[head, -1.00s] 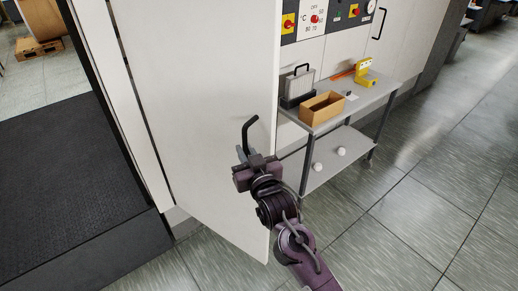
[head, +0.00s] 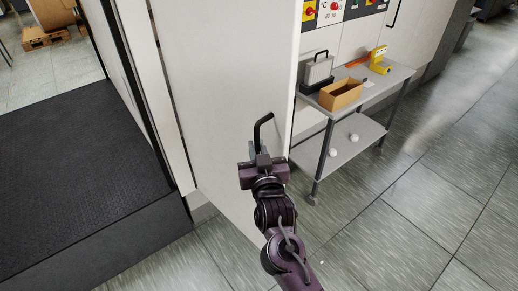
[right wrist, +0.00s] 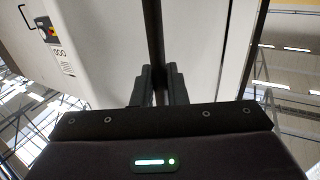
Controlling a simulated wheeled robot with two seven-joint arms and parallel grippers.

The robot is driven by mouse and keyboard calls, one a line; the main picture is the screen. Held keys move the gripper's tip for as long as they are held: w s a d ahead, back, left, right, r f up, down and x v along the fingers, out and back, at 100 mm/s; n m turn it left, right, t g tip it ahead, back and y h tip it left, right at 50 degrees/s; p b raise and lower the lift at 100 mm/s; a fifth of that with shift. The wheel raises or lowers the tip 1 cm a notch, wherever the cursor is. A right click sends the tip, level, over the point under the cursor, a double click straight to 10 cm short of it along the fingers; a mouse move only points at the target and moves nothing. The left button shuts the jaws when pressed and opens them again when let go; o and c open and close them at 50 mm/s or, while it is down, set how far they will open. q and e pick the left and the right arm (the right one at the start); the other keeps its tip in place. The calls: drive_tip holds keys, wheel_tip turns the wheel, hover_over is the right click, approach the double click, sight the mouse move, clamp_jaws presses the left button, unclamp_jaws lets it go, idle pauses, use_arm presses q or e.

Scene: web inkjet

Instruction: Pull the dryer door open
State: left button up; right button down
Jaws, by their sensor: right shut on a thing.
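The dryer door (head: 225,75) is a tall white panel standing ajar, in the middle of the head view. Its black bar handle (head: 259,130) is on the door face near the free edge. My right gripper (head: 260,158) is at the handle's lower part, shut on it. In the right wrist view the two dark fingers (right wrist: 159,88) are closed around the dark handle bar (right wrist: 155,45), with pale panels on both sides. My left gripper is not in view.
A grey metal table (head: 402,73) with a cardboard box (head: 341,96) and a yellow device (head: 379,62) stands right of the door. A black raised platform (head: 80,165) lies to the left. The tiled floor (head: 400,235) at lower right is clear.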

drive_tip(key=c, duration=1.8)
unclamp_jaws()
drive_tip(key=shift+a+r, duration=0.2)
drive_tip(key=shift+r, duration=0.2)
drive_tip(key=shift+o, duration=1.3)
drive_tip(key=shift+w+a+f, duration=0.1)
drive_tip(key=b+v, duration=0.2)
drive_tip(key=v, duration=0.5)
drive_tip(key=shift+s+f, duration=0.2)
drive_tip(key=shift+s, duration=0.15)
